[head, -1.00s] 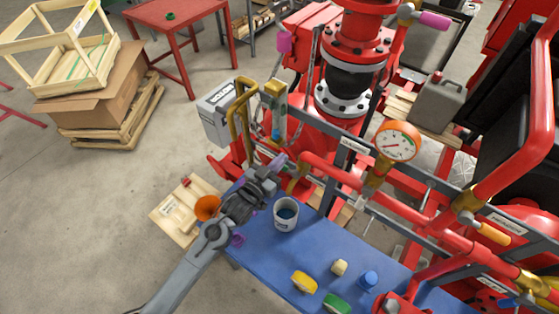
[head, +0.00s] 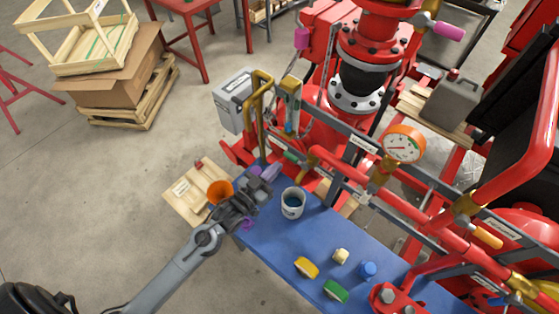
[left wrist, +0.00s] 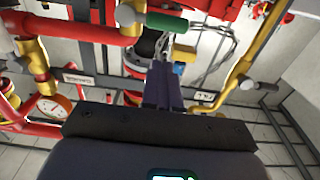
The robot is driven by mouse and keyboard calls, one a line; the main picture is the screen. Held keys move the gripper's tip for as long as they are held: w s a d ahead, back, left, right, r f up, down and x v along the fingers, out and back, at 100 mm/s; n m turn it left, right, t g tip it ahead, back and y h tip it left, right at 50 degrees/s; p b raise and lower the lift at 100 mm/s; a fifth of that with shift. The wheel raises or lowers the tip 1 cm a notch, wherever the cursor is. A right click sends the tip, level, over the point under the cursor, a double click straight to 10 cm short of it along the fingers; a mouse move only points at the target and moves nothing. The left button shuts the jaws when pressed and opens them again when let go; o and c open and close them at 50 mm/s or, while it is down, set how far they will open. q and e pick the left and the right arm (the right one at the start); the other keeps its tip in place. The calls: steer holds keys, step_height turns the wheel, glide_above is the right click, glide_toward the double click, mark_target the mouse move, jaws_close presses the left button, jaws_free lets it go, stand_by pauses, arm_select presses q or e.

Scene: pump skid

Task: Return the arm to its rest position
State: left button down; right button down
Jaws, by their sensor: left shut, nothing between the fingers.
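My left arm comes in from the lower left in the head view. My right gripper is not in view.
An orange funnel-shaped thing (head: 220,190) shows beside my gripper. The red pump skid with a gauge (head: 403,143) stands to the right. Yellow (head: 306,267), green (head: 336,291) and blue (head: 368,269) items lie on the table. Bare floor is open on the left.

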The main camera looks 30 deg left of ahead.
arm_select(q)
steer(key=shift+s+a, duration=0.1)
steer(key=shift+s, duration=0.45)
steer(key=s+g+y+p, duration=0.3)
steer(key=s+g, duration=1.1)
steer(key=s, duration=0.8)
steer(key=shift+s+d+r+p, duration=0.2)
steer(key=shift+d+r+p, duration=0.15)
steer(key=shift+d+p, duration=0.15)
